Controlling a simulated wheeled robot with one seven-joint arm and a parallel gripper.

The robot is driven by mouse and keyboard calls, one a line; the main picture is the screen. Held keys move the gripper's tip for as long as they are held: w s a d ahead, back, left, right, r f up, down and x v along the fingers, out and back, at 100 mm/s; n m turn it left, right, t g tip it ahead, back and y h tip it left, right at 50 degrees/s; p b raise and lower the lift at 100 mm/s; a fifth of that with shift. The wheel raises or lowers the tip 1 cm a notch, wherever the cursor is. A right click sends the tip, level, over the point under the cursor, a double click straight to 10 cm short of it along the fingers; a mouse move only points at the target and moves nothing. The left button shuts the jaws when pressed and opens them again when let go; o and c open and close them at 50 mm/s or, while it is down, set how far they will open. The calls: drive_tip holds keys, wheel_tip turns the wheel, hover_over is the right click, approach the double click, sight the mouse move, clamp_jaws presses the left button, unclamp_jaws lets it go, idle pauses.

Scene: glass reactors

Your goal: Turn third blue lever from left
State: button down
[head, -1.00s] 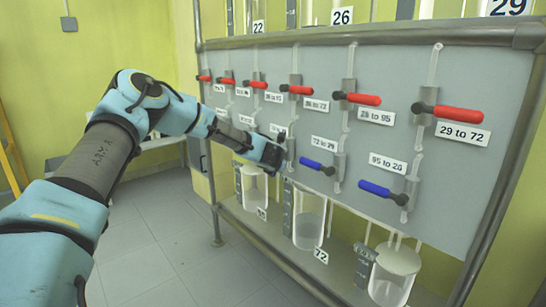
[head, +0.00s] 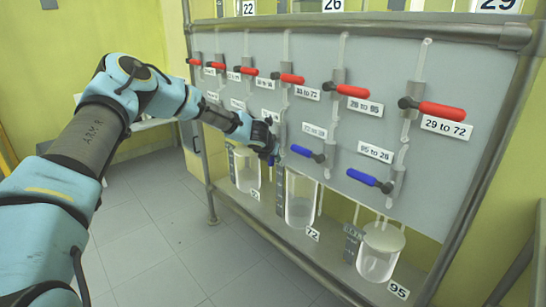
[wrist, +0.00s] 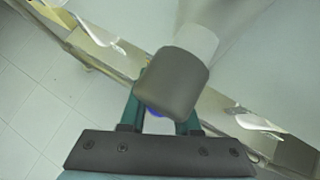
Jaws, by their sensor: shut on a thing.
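My gripper (head: 266,145) is at the white panel, at a valve just left of two blue levers. In the wrist view, its two teal fingers (wrist: 160,118) are shut on a blue lever (wrist: 155,113), mostly hidden behind a dark round valve hub (wrist: 172,82). In the head view a little of this blue lever (head: 270,160) shows just below the gripper. To its right are a blue lever (head: 307,151) and another blue lever (head: 370,178), both lying nearly sideways, tilted down to the right. Any blue levers farther left are hidden by my arm.
A row of red levers (head: 441,111) runs above, with number labels. Glass vessels (head: 301,202) stand on the shelf below the panel. A metal frame post (head: 455,200) edges the right side. Open tiled floor (head: 150,240) lies to the left.

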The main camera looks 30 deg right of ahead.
drive_tip(key=c, duration=0.6)
unclamp_jaws()
drive_tip(key=b+v, duration=0.2)
drive_tip(key=v, duration=0.8)
drive_tip(key=shift+s+a+r, duration=0.2)
drive_tip(key=shift+a+r, duration=0.05)
